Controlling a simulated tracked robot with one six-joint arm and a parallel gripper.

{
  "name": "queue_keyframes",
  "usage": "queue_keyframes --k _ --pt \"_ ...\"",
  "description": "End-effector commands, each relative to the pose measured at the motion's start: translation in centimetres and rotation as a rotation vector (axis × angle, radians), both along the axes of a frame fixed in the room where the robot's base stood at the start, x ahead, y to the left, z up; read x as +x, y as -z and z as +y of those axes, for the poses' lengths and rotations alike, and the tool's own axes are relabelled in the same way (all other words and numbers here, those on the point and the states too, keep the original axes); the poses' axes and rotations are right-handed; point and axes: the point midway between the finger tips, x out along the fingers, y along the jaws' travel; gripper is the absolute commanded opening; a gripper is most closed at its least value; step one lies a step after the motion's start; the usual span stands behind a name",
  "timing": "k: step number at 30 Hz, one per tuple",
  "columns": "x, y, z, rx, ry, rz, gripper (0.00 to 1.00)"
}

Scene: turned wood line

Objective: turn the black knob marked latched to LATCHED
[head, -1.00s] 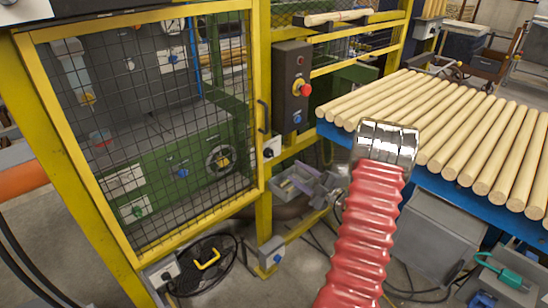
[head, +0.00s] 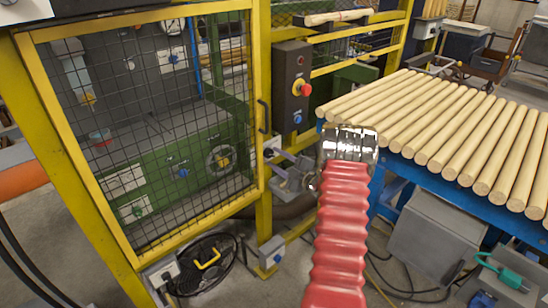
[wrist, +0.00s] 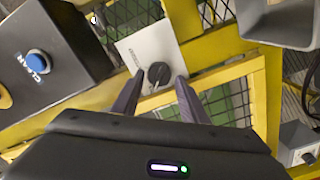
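The black knob (wrist: 158,73) sits on a pale plate (wrist: 143,46) with small lettering too fine to read, on a yellow post in the wrist view. In the head view the pale switch box (head: 272,145) is beside the cage door's right edge, and its knob (head: 268,153) is small there. My gripper (wrist: 159,82) is open, with one dark finger on each side of the knob. I cannot tell whether the fingers touch it or how deep they reach. In the head view my gripper (head: 279,160) points left at the switch box, partly hidden by my arm.
A dark control box with a red button (head: 303,88) and a blue button (wrist: 38,61) stands close above the knob. The yellow mesh door (head: 150,120) is at left. Wooden rods (head: 450,125) lie on a blue-framed table at right. Another switch box (head: 271,251) is lower down.

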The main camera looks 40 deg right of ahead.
Motion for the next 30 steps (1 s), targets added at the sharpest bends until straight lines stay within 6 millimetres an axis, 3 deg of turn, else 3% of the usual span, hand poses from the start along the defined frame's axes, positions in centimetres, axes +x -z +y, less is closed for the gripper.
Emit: queue_keyframes --k 6,16,30 --pt "2.0 0.0 0.0 0.001 0.001 -0.001 0.4" --pt "2.2 0.0 0.0 0.001 0.001 0.0 0.4" --pt "2.2 0.1 0.1 0.002 0.0 0.0 0.1"
